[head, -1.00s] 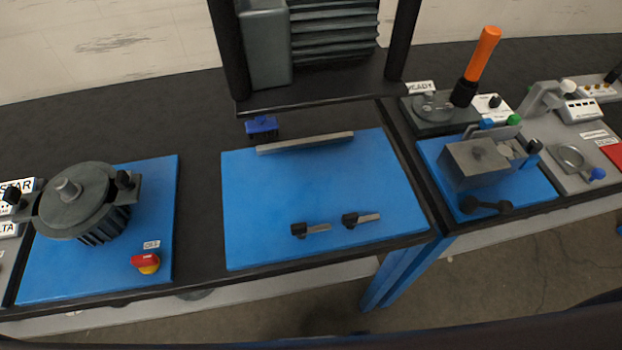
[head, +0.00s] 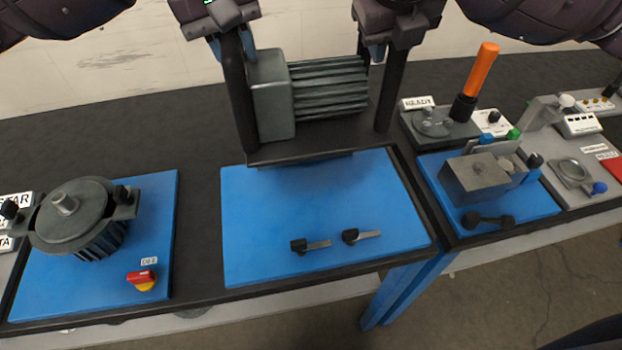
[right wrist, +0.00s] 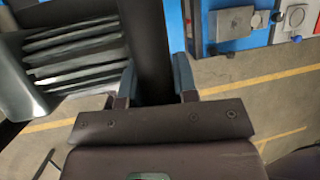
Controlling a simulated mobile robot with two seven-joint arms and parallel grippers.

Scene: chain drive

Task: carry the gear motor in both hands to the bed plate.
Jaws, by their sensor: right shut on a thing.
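The gear motor, a grey gearbox with a finned body (head: 270,95), sits on a dark base with two upright black posts. My right gripper (head: 374,50) is shut on the right post; in the right wrist view its fingers (right wrist: 158,85) lie either side of the post, beside the fins. My left gripper (head: 231,45) has its fingers around the left post and appears shut on it. The motor is upright over the rear part of the blue bed plate (head: 320,215). A dark band shows under the base's front edge; I cannot tell whether they touch.
A round dark machine (head: 80,220) and a red-yellow switch (head: 142,280) stand left. A grey block (head: 475,178) and an orange-handled lever (head: 477,75) stand right.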

